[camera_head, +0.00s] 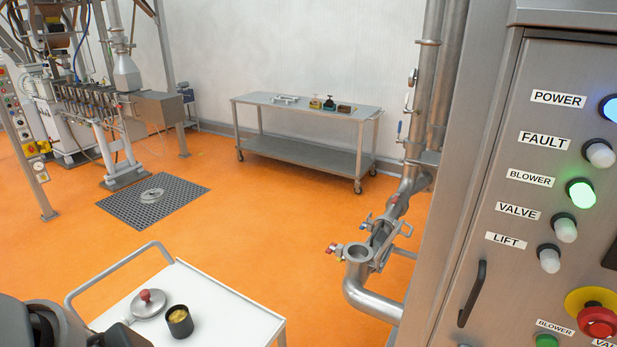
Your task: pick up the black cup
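The black cup (180,325) stands upright on the white cart (232,318) at the bottom of the view. It is open at the top and holds something yellowish. A round metal lid with a red knob (147,303) lies on the cart just left of and behind the cup. Dark parts of my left arm come in at the bottom left corner. The end of my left gripper (121,336) is low at the frame's edge, left of the cup and apart from it. Its fingers cannot be made out clearly. My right gripper is not in view.
A steel control cabinet (480,220) with lights and buttons fills the right side. Steel piping (372,290) stands between it and the cart. A wheeled metal table (300,152) with small items is at the back. The cart's right part is clear.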

